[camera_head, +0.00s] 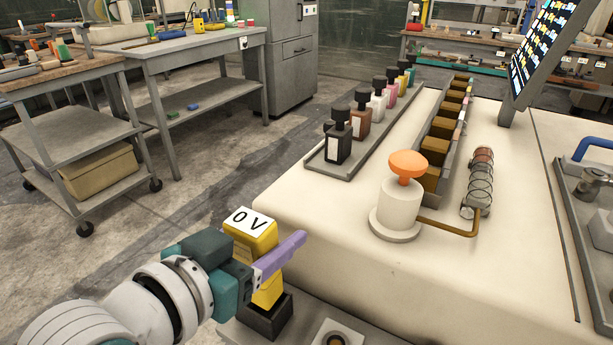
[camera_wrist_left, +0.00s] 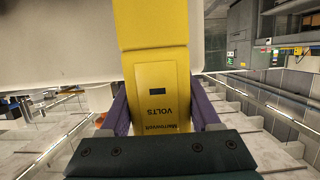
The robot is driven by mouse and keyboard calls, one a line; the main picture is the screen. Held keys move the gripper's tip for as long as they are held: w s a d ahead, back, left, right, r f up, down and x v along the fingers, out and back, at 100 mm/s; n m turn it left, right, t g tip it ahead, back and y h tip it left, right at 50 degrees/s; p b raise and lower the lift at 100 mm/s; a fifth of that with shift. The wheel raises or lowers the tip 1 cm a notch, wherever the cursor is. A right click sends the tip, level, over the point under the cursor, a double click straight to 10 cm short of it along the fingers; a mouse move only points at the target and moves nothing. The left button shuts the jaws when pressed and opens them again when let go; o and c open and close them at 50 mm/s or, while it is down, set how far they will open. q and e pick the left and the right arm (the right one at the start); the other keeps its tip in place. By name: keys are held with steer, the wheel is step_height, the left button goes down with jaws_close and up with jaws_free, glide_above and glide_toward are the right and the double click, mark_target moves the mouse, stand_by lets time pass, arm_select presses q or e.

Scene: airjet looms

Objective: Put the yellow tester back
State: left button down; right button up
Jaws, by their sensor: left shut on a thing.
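The yellow tester (camera_head: 264,240) has a white face reading "0 V" and stands roughly upright at the front left of the pale machine. My left gripper (camera_head: 276,254) has purple fingers and is shut on the tester. In the left wrist view the tester (camera_wrist_left: 158,60) shows a plate marked "VOLTS" between the two fingers (camera_wrist_left: 161,108). A black holder (camera_head: 266,318) is directly below the tester's lower end. I cannot tell from these views whether the tester is fully seated in it. My right gripper is not in view.
The pale machine top (camera_head: 330,215) bears an orange knob (camera_head: 408,164) on a white post. A tray (camera_head: 318,160) of several bottles runs along its left edge. A round fitting (camera_head: 334,337) lies right of the holder. A cart (camera_head: 85,125) and a grey bench (camera_head: 190,42) stand left across open floor.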

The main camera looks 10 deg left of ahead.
arm_select(q)
steer(key=shift+f+b, duration=1.35)
steer(key=shift+f, duration=0.4)
steer(key=shift+c, duration=0.2)
jaws_free()
steer(key=shift+o, duration=0.2)
steer(key=shift+s+a+r+p, duration=0.15)
steer(key=shift+s+r+p, duration=0.15)
steer(key=shift+p, duration=0.2)
steer(key=shift+p+v, duration=0.7)
steer(key=shift+v, duration=0.3)
steer(key=p+v, duration=0.4)
steer(key=v, duration=0.3)
steer(key=shift+p, duration=0.35)
steer(key=shift+s, duration=0.25)
